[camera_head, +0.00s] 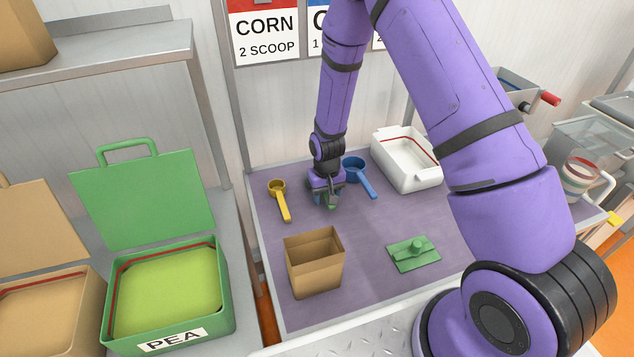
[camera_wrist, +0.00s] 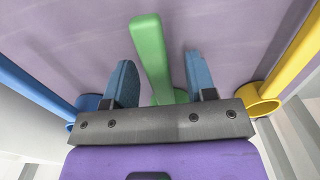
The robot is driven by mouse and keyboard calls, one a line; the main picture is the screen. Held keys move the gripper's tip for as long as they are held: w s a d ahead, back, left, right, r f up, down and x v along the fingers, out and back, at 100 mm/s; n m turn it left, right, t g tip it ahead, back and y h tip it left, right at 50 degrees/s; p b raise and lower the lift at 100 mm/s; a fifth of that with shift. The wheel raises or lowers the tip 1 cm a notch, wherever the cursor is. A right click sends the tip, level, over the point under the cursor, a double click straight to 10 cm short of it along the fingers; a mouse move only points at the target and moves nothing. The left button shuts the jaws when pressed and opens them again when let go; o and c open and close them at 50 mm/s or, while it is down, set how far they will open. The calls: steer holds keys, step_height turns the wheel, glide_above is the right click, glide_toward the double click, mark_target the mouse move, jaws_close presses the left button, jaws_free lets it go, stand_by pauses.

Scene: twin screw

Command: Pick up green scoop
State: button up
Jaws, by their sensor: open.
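The green scoop (camera_wrist: 150,52) lies on the purple table mat between a blue scoop and a yellow scoop. In the wrist view its handle runs between the two fingers of my gripper (camera_wrist: 160,78), with visible gaps on both sides. Its cup is mostly hidden behind the gripper body. In the head view my gripper (camera_head: 327,196) points down at the table, and only a small bit of the green scoop (camera_head: 332,202) shows beneath it. My gripper is open around the handle and not closed on it.
The yellow scoop (camera_head: 281,200) lies to the left and the blue scoop (camera_head: 359,177) to the right, both close by. A green PEA bin (camera_head: 218,316) stands left.

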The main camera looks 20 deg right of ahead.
jaws_close()
steer(key=shift+r, duration=0.1)
step_height(320, 180, up, 10)
steer(key=shift+f, duration=0.1)
stand_by(0.5)
